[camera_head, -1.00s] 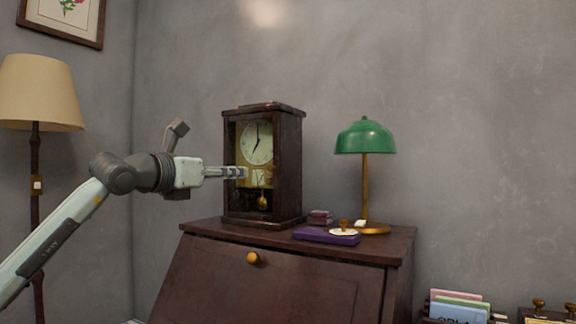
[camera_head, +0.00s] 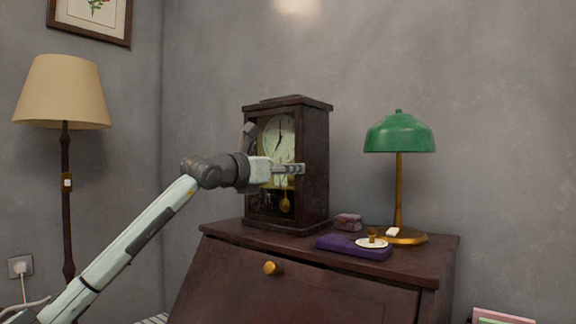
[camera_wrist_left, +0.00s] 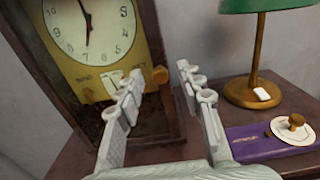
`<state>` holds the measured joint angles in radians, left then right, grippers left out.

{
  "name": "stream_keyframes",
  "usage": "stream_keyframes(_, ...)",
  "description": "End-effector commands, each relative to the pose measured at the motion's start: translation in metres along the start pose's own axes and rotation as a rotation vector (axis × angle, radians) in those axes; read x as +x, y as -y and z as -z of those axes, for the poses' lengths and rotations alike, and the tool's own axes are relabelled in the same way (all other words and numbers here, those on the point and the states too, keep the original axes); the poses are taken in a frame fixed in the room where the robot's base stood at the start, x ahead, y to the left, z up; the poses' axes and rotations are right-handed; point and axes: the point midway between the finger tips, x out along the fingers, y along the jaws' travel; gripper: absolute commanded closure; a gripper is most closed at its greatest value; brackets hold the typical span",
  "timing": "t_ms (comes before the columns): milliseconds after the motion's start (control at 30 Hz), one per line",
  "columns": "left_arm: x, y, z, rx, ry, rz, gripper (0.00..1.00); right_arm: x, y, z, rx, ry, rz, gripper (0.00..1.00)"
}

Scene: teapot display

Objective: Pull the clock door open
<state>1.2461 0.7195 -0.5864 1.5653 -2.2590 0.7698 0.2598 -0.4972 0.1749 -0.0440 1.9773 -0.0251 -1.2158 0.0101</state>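The clock (camera_head: 316,150) is a dark wooden case with a pale dial and a gold pendulum. It stands upright on the desk. My left gripper (camera_head: 300,169) is in front of the clock, near its right front edge, and hides part of the front. In the left wrist view, the dial of the clock (camera_wrist_left: 90,28) is at upper left. The gripper's fingers are apart, and a small orange-brown knob (camera_wrist_left: 160,75) shows between the fingertips. I cannot tell whether they touch it. The door looks closed, but its edge is partly hidden. My right gripper is not in view.
The desk (camera_head: 215,233) carries a green lamp (camera_head: 400,133), a purple book (camera_head: 350,247) with a stamp on a white dish, and a small box (camera_head: 348,222) right of the clock. A floor lamp (camera_head: 62,92) stands at left. Desk space before the clock is narrow.

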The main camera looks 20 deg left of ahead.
Motion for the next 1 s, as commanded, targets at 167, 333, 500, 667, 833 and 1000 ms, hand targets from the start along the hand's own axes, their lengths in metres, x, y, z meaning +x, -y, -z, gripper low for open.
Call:
stream_keyframes(167, 0.0042, 0.0003, -0.0001, 0.001, 0.001, 0.000, 0.63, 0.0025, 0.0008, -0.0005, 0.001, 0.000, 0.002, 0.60)
stream_keyframes(333, 0.0039, 0.0003, 0.0000, 0.001, 0.001, 0.001, 0.67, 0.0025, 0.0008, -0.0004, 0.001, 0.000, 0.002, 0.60)
stream_keyframes(500, 0.0037, 0.0003, -0.0001, 0.000, 0.001, 0.001, 0.88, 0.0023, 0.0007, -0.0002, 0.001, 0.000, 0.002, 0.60)
stream_keyframes(667, 0.0036, 0.0002, -0.0001, 0.000, 0.001, 0.000, 1.00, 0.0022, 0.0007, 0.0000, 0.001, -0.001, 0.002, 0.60)
stream_keyframes(833, 0.0036, 0.0001, -0.0001, 0.000, 0.001, 0.000, 1.00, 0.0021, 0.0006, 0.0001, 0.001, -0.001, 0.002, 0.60)
stream_keyframes(1000, 0.0031, 0.0000, 0.0000, 0.000, 0.001, 0.001, 1.00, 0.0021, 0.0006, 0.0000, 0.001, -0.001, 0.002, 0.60)
